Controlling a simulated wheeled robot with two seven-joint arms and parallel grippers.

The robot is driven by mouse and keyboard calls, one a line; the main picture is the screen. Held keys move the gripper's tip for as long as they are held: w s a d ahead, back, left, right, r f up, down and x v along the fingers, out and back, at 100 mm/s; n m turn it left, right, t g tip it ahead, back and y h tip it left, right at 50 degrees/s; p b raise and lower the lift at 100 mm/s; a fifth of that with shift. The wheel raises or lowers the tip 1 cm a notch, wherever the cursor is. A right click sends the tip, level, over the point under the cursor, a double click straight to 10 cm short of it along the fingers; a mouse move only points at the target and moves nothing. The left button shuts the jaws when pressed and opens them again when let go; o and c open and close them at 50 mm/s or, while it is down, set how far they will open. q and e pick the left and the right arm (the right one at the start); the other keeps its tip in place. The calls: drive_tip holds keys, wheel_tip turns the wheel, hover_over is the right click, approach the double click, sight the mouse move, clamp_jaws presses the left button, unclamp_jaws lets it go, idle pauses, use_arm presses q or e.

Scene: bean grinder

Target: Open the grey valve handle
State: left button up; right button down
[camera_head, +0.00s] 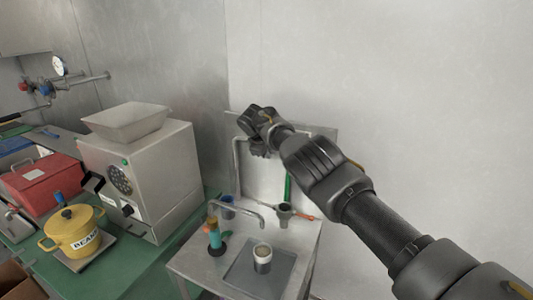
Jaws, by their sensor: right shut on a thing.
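My right arm comes in from the lower right and reaches over the small sink table. Its gripper (259,149) is at the grey pipe (237,165) by the back panel of the sink. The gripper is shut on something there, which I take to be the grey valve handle. The handle is hidden by the dark fingers and wrist, so I cannot tell its angle. My left gripper is not in view.
A grinder (165,175), a yellow BEANS pot (72,232) and a red box (45,182) stand left.

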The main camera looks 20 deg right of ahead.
drive_tip(key=shift+f, duration=0.1)
drive_tip(key=c, duration=1.5)
unclamp_jaws()
drive_tip(key=shift+b+v, duration=1.95)
drive_tip(key=shift+v, duration=3.45)
